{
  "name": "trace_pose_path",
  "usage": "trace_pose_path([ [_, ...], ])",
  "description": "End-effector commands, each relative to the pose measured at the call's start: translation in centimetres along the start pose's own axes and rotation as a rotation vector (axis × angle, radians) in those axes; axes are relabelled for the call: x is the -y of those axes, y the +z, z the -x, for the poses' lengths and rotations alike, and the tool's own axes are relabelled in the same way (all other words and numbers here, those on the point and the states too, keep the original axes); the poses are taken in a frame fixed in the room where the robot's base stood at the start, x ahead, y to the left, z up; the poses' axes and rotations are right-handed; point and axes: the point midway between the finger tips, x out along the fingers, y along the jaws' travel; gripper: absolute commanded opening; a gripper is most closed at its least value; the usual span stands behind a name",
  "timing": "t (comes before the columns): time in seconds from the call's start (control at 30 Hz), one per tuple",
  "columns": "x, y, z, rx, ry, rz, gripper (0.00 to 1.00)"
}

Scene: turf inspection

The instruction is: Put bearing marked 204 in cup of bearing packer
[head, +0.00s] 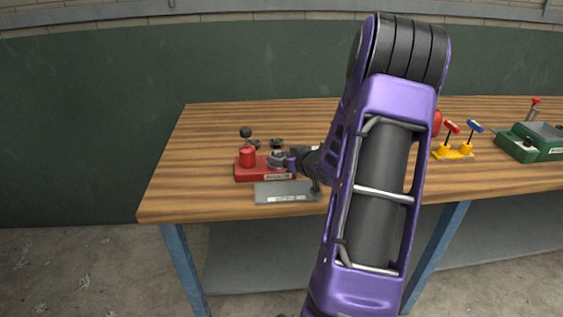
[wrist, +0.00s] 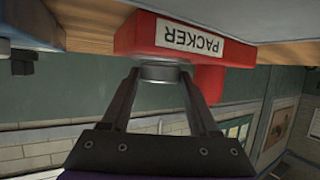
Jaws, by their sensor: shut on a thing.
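The bearing packer (head: 262,176) is a red unit on the left part of the bench, with a labelled front, a red cylinder and a black-knobbed lever. It appears upside down in the wrist view (wrist: 137,37), where its label reads PACKER. My gripper (head: 287,161) is at the packer's right side, beside its grey round parts. In the wrist view my gripper (wrist: 160,78) is shut on a grey metal ring (wrist: 160,73), apparently a bearing. Its number is not visible. The ring overlaps the packer's red body; I cannot tell whether it sits in the cup.
A grey labelled tray (head: 268,196) lies in front of the packer. To the right are a yellow stand (head: 453,153) with red and blue handles and a green unit (head: 538,144). My arm hides the bench middle. The bench's left end (head: 190,140) is clear.

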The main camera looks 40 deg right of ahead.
Motion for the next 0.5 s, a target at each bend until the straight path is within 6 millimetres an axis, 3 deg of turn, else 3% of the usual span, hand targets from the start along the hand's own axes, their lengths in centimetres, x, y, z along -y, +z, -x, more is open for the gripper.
trace_pose_path([
  [0.4, 0.0, 0.84, -0.4, -0.002, 0.0, 0.001, 0.0],
  [0.43, 0.0, 0.88, -0.39, -0.001, 0.0, 0.001, 0.63],
  [0.5, -0.01, 0.81, -0.35, -0.001, 0.001, 0.001, 0.75],
])
